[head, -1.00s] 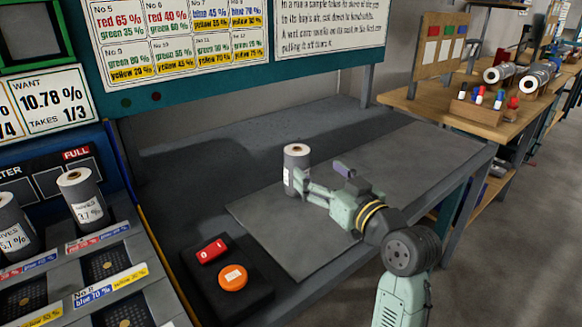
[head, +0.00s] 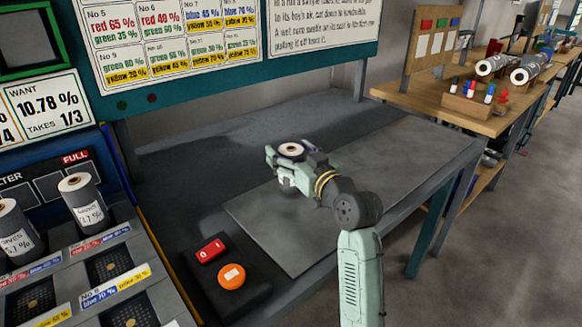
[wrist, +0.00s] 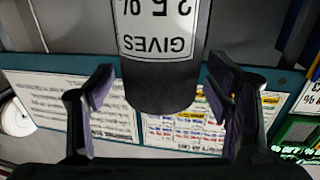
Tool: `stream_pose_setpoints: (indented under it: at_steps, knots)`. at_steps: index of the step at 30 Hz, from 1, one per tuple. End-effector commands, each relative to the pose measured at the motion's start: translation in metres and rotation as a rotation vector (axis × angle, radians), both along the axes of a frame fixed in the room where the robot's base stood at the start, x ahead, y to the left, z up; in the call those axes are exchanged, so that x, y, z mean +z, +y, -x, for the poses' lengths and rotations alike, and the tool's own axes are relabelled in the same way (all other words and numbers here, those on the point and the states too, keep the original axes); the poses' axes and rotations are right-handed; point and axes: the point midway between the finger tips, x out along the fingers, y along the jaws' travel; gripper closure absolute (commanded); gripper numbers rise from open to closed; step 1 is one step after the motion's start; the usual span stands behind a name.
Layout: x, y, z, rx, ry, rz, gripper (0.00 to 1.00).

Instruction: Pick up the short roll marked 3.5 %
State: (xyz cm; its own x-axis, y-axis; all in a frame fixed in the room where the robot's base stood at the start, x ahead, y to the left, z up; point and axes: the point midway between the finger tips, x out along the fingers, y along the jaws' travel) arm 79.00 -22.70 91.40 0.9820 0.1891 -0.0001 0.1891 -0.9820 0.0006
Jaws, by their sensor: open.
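A short grey roll (head: 291,149) with a pale top stands upright on the dark grey mat (head: 345,195) on the bench. My gripper (head: 290,160) is at the roll with its jaws spread around it, hiding most of its side. In the wrist view, which is upside down, the roll (wrist: 165,88) stands between the two dark finger pads of my open gripper (wrist: 160,92), with a gap on each side. Its white label (wrist: 160,30) reads GIVES and a number ending in 5 %; the first digit is cut at the frame edge.
Two other labelled rolls (head: 82,198) (head: 17,231) stand in the sloped rack at left. A black box with a red switch (head: 210,250) and an orange button (head: 231,276) sits left of the mat. The mat's right part is clear.

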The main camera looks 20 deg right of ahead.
Motion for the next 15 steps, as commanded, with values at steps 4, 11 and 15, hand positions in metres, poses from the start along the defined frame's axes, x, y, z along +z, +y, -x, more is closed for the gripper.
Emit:
stream_pose_setpoints:
  at_steps: [4,11,15]
  knots:
    - [-0.0003,0.0002,0.0002,0.0,0.0,0.0,0.33]
    - [-0.0003,0.0001,0.0003,0.001,0.0,-0.001,0.48]
    - [-0.0003,0.0001,0.0004,0.001,0.001,-0.001,0.57]
